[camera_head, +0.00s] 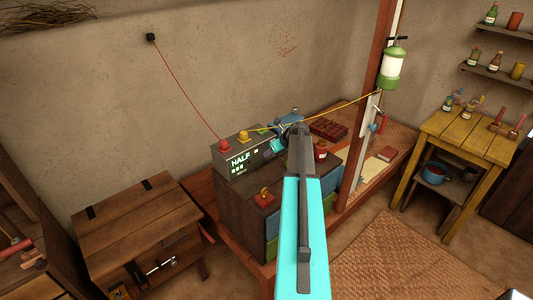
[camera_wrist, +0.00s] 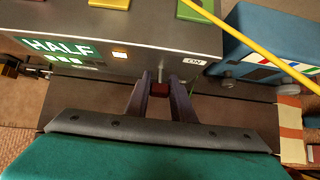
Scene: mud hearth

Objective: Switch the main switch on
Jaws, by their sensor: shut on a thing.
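A grey control box (camera_head: 236,174) with a lit green HALF display (camera_head: 240,161) stands on a dark wooden cabinet. It also fills the top of the wrist view (camera_wrist: 140,45). The main switch is a short metal lever with a dark red knob (camera_wrist: 160,88) on the box's front face. A white ON label (camera_wrist: 194,90) sits just right of the lever. My gripper (camera_wrist: 159,92) is shut on the red knob, one dark finger on each side. In the head view my gripper (camera_head: 297,132) and arm hide the switch. I cannot tell the lever's exact position.
A red block (camera_head: 225,146) and a yellow block (camera_head: 243,136) sit on the box top with wires attached. The yellow wire (camera_wrist: 255,42) runs right, close to my gripper. A blue machine (camera_wrist: 268,55) stands beside the box. A red post (camera_head: 365,130) rises at the right.

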